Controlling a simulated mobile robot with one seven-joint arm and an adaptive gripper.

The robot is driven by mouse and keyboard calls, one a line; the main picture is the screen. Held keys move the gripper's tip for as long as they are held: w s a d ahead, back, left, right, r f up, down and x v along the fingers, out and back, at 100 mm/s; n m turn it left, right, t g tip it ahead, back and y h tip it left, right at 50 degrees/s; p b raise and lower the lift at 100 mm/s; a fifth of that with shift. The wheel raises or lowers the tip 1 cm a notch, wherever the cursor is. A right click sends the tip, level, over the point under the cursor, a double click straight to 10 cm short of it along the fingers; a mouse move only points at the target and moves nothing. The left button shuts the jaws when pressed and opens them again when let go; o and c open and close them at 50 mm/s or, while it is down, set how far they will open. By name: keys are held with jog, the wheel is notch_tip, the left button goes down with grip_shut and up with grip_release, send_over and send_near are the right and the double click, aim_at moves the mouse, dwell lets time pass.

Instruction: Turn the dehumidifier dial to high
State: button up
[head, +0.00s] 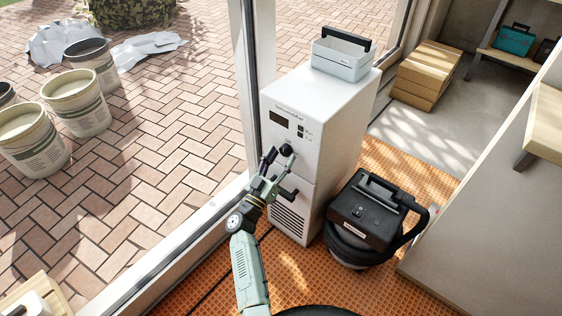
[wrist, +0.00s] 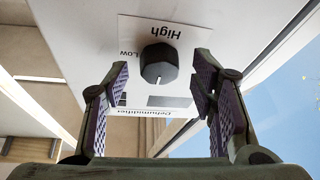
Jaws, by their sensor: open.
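The dehumidifier (head: 338,130) is a tall white cabinet by the glass wall. Its black round dial (wrist: 158,63) sits on a white label plate, and it also shows on the cabinet's front in the head view (head: 286,150). In the wrist view, which is upside down, "High" is above the dial, "Low" is to its upper left, and a small white mark on the dial points down, away from "High". My gripper (wrist: 161,88) is open and empty, its fingers spread to either side of the dial, apparently without touching. In the head view my gripper (head: 279,158) is close before the panel.
A white caddy (head: 341,60) with a black handle stands on the cabinet. A black vacuum-like machine (head: 368,212) stands close to its right. A window frame post (head: 257,80) is just left. Cardboard boxes (head: 428,70) lie behind, and buckets (head: 75,103) stand outside on brick paving.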

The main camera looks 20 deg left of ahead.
jog(key=shift+w+d+r, duration=0.1)
jog(key=shift+w, duration=0.1)
jog(key=shift+c, duration=0.2)
jog(key=c, duration=1.1)
jog(key=shift+m, duration=0.3)
